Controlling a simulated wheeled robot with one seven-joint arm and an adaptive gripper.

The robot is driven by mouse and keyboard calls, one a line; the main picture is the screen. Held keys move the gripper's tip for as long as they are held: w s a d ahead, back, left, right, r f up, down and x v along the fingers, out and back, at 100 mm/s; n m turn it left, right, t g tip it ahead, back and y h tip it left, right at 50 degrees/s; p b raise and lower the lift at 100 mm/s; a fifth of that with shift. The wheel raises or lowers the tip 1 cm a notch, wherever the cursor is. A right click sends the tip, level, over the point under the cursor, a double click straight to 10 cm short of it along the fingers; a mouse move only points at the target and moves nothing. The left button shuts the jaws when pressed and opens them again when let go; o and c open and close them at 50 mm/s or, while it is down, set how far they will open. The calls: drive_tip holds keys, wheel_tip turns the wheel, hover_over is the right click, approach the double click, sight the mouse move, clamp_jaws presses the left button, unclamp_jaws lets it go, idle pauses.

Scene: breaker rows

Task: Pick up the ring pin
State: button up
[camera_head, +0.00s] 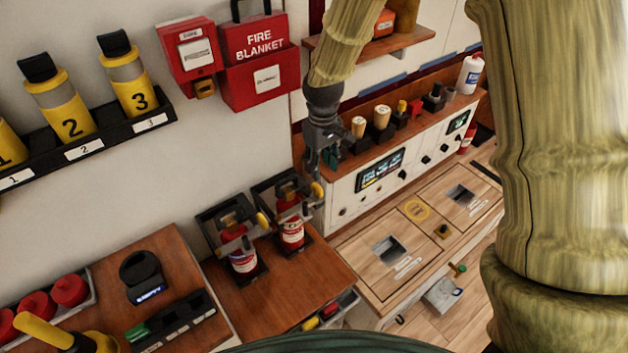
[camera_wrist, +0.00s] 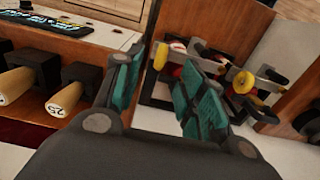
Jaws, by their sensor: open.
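My gripper (camera_head: 323,160) is open and empty, above and to the right of two small red extinguishers. In the wrist view its teal-padded fingers (camera_wrist: 163,65) are spread apart. The left extinguisher (camera_head: 243,258) and the right extinguisher (camera_head: 291,232) stand in dark holders on a wooden counter. Each has a grey-black handle and a yellow piece at its top, like the right yellow piece (camera_head: 317,188). In the wrist view one yellow piece (camera_wrist: 160,55) shows between the fingers, farther away. I cannot make out a ring pin for certain; it is too small or hidden.
A white control panel (camera_head: 345,200) stands right of my gripper, with stamps (camera_head: 381,117) and other small items on its shelf. A fire blanket box (camera_head: 259,73) hangs on the wall at upper left. Yellow numbered bottles (camera_head: 68,115) sit on a wall rack.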

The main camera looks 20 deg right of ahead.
sight(317, 185)
drive_tip(key=shift+w+f+p, duration=0.2)
drive_tip(key=shift+f+p, duration=0.2)
drive_tip(key=shift+f, duration=0.65)
drive_tip(key=shift+s+f, duration=0.15)
drive_tip(key=shift+f, duration=0.2)
drive_tip(key=shift+w+f+p, duration=0.15)
drive_tip(key=shift+f, duration=0.45)
drive_tip(key=shift+w+f+p, duration=0.15)
drive_tip(key=shift+f, duration=0.45)
drive_tip(key=shift+s+a+f+p, duration=0.1)
drive_tip(key=shift+s+f+p, duration=0.05)
drive_tip(key=shift+f+p, duration=0.15)
drive_tip(key=shift+w+a+f+p, duration=0.15)
drive_tip(key=shift+f+p, duration=0.2)
drive_tip(key=shift+f, duration=0.25)
drive_tip(key=shift+w+a+f+p, duration=0.15)
drive_tip(key=shift+f+p, duration=0.2)
drive_tip(key=shift+f, duration=0.2)
drive_tip(key=shift+f+p, duration=0.35)
drive_tip(key=shift+f, duration=0.85)
clamp_jaws()
